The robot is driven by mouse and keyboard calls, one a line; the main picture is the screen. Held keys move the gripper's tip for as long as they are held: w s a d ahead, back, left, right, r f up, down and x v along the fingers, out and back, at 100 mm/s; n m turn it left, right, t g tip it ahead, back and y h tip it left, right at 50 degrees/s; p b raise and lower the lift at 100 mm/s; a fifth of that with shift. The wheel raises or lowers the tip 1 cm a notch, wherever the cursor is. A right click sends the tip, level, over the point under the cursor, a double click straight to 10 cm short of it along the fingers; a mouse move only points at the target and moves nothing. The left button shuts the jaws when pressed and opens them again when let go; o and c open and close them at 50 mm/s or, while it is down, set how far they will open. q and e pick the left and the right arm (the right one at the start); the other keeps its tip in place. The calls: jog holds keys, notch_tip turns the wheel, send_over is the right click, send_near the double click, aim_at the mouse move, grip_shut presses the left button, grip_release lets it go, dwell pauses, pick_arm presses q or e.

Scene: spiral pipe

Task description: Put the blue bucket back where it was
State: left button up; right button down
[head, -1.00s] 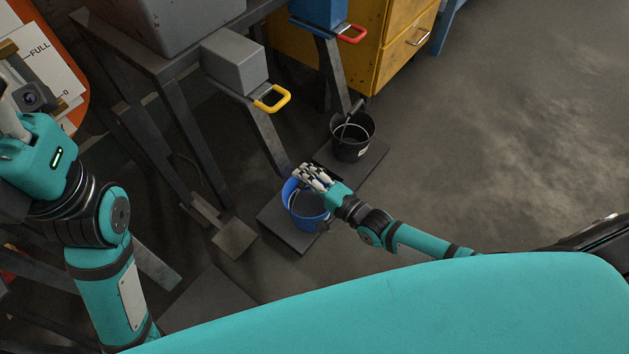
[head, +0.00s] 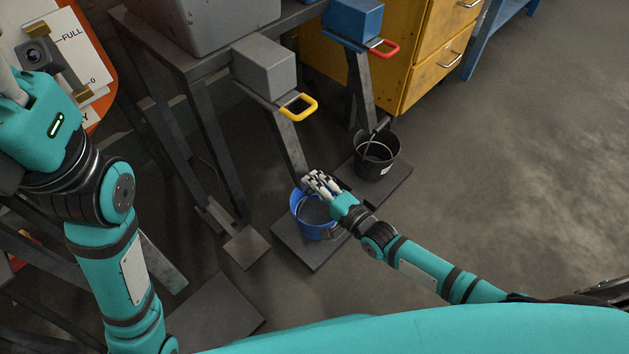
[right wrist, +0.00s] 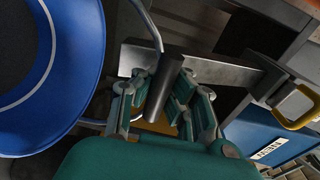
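The blue bucket (head: 312,232) is upright over a dark floor plate (head: 307,258), below the yellow handle. I cannot tell whether its base touches the plate. My right gripper (head: 321,184) is at its rim in the head view. In the right wrist view the blue bucket (right wrist: 92,60) fills the left side. Its wire handle leads to a dark cylindrical grip (right wrist: 164,88), which sits between the fingers of my right gripper (right wrist: 163,98), closed around it. My left gripper (head: 12,85) is partly cut off at the left edge, so its fingers cannot be judged.
A black bucket (head: 370,168) stands on a dark plate just behind and right. A grey box (head: 263,66) with a yellow handle (head: 298,107) and a blue box (head: 352,20) with a red handle (head: 384,48) are above. A yellow cabinet (head: 420,70) stands behind. Floor at right is clear.

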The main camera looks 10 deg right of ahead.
jog(key=shift+w+r, duration=0.1)
jog(key=shift+r, duration=0.05)
jog(key=c, duration=2)
grip_release()
jog(key=shift+f, duration=0.3)
jog(key=o, duration=0.5)
jog(key=shift+r, duration=0.15)
